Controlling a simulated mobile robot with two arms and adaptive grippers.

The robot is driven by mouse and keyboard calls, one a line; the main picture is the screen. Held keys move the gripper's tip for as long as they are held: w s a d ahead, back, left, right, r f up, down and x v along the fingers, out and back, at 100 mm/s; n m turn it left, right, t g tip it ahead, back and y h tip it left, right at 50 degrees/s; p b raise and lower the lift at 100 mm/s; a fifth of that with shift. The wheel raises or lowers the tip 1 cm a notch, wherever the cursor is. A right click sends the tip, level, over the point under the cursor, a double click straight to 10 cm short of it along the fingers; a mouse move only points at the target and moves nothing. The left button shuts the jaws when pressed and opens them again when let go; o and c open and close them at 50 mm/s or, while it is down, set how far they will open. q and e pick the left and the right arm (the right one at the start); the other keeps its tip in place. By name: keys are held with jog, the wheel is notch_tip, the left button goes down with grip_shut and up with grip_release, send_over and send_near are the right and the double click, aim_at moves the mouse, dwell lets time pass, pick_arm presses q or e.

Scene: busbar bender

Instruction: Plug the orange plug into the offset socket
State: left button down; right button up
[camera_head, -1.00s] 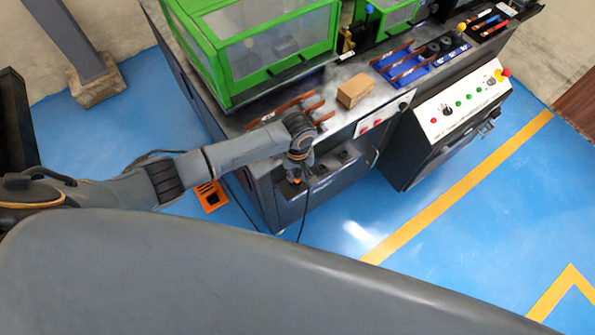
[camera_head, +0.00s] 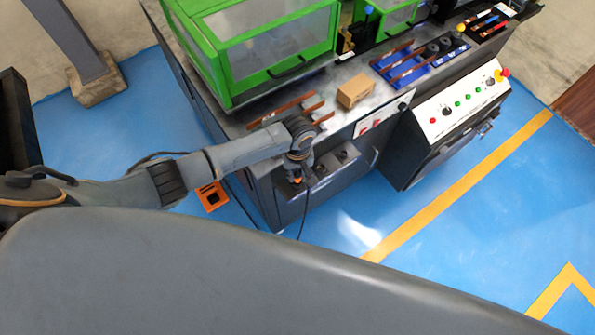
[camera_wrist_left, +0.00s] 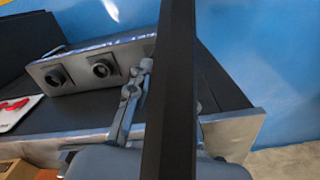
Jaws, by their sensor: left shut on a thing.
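My left gripper (camera_head: 297,173) is at the front of the machine, below the bench edge, shut on the orange plug (camera_head: 297,180). Only a small orange bit of the plug shows, and a dark cable (camera_head: 304,215) hangs from it to the floor. Beside it is a dark socket box (camera_head: 330,172) on the machine front. In the left wrist view two round sockets show, one at left (camera_wrist_left: 55,76) and one nearer the gripper (camera_wrist_left: 101,68). The left gripper's finger (camera_wrist_left: 130,102) covers the panel's right part. The plug tip is hidden, so I cannot tell whether it touches a socket. My right gripper is out of view.
Above the gripper, the bench holds copper bars (camera_head: 285,110) and a cardboard box (camera_head: 355,90). A control panel (camera_head: 462,105) stands to the right. An orange box-like unit (camera_head: 212,197) lies on the blue floor at left. The floor in front is clear.

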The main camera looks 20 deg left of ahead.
pick_arm(q)
jog(key=shift+f+b, duration=0.8)
jog(key=shift+f, duration=0.5)
jog(key=c, duration=1.1)
grip_release()
notch_tip(320, 180, up, 12)
jog(key=shift+r, duration=0.1)
